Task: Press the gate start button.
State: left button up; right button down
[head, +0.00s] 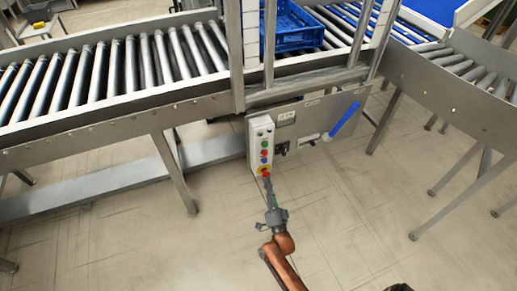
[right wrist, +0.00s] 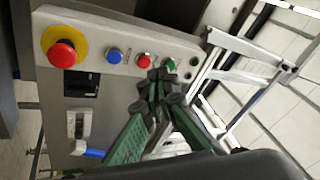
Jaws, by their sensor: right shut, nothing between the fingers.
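The control box (head: 261,133) is a pale upright panel on the conveyor frame, with a column of buttons. In the right wrist view the box (right wrist: 100,27) carries a green button (right wrist: 169,65), a red button (right wrist: 144,61), a blue button (right wrist: 114,54) and a red mushroom button (right wrist: 62,52) on a yellow ring. I cannot read which is the gate start button. My right gripper (head: 267,181) is shut and empty, at the box's lower end in the head view. In the wrist view its fingertips (right wrist: 158,78) appear just below the red and green buttons; I cannot tell whether they touch.
A grey plate with a blue handle (head: 345,119) is right of the box. Roller conveyors (head: 120,72) run left and right above, with a blue crate (head: 290,27) behind the gate frame (head: 236,55). Conveyor legs (head: 175,172) stand on the floor. The tiled floor in front is clear.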

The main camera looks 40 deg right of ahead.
aim_at(265, 145)
pick_arm(q)
jog(key=r+b, duration=0.1)
jog(key=r, duration=0.1)
jog(key=r+b, duration=0.1)
jog(key=r, duration=0.2)
jog(key=shift+w+r+b, duration=0.3)
jog(key=shift+b, duration=0.1)
pick_arm(e)
jog(key=s+d+r+m+h, duration=0.1)
jog(key=d+r+m+h, duration=0.2)
jog(key=r+m+h, duration=0.4)
jog(key=shift+s+d+r+m+h, duration=0.2)
jog(key=shift+d+r+m+h, duration=0.25)
jog(key=shift+r, duration=0.2)
pick_arm(q)
jog(key=shift+d+f, duration=0.1)
pick_arm(e)
jog(key=shift+w, duration=0.1)
pick_arm(q)
jog(key=w+d+f+t+h+b, duration=0.1)
jog(key=w+d+f+t+b, duration=0.2)
jog(key=w+f, duration=0.3)
jog(key=shift+d+f+h+b, duration=0.3)
jog(key=shift+d+f+b, duration=0.1)
jog(key=shift+d, duration=0.45)
pick_arm(e)
jog(key=w+d, duration=0.2)
jog(key=w, duration=0.6)
jog(key=shift+w, duration=0.25)
